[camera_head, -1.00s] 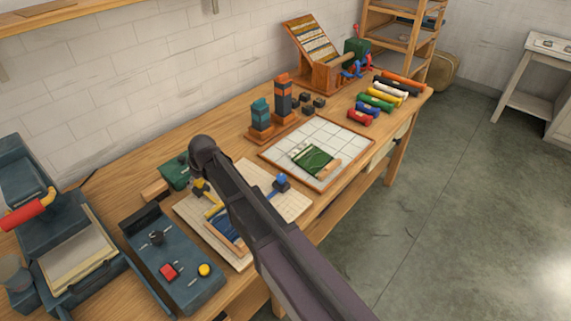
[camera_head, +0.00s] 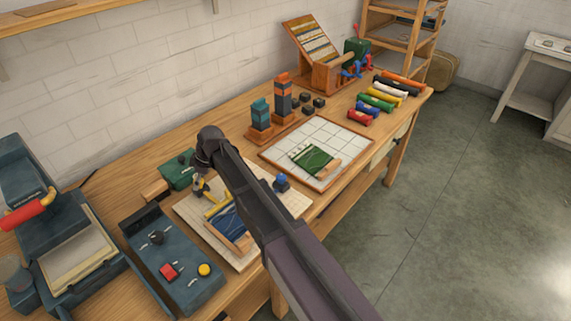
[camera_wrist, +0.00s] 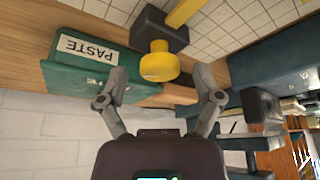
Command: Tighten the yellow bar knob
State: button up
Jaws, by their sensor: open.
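The yellow bar knob (camera_wrist: 159,63) is a round yellow cap on a dark block (camera_wrist: 158,28) in the wrist view. A yellow bar (camera_wrist: 186,11) runs from that block; it also shows in the head view (camera_head: 217,206) along the gridded board (camera_head: 296,203). My gripper (camera_wrist: 161,78) is open, its two fingers spread to either side of the knob and apart from it. In the head view my gripper (camera_head: 201,186) is over the board's back left corner, and the knob is hard to make out there behind it.
A green box labelled PASTE (camera_wrist: 88,68) stands close beside the knob. A blue knob (camera_head: 282,181) is at the board's right edge. A dark control box (camera_head: 175,262) with red and yellow buttons is to the left. A blue patterned piece (camera_head: 229,226) lies on the board.

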jog(key=shift+w+n+g, duration=0.1)
jog(key=shift+n+g, duration=0.2)
jog(key=shift+n, duration=0.4)
jog(key=shift+d+r+p, duration=0.15)
jog(key=shift+r+p, duration=0.4)
jog(key=shift+p, duration=0.05)
jog(key=p+v, duration=1.2)
jog(key=v, duration=0.1)
jog(key=s+d+f+m+h+b, duration=0.1)
jog(key=d+m, duration=0.3)
jog(key=d, duration=0.7)
jog(key=s+d+f+m+h+b, duration=0.1)
jog(key=d+m, duration=0.4)
jog(key=d, duration=0.7)
jog(key=shift+s+f+m+t, duration=0.3)
jog(key=shift+s+f+t, duration=0.15)
jog(key=shift+s, duration=0.6)
jog(key=s+d+m+h, duration=0.1)
jog(key=s+d+m, duration=0.3)
jog(key=d, duration=0.4)
jog(key=s+d+m+h, duration=0.1)
jog(key=s+d+m, duration=0.4)
jog(key=d, duration=0.4)
jog(key=shift+s+d+f+h, duration=0.2)
jog(key=shift+s+h, duration=0.1)
jog(key=shift+s, duration=0.15)
jog(key=shift+g, duration=0.25)
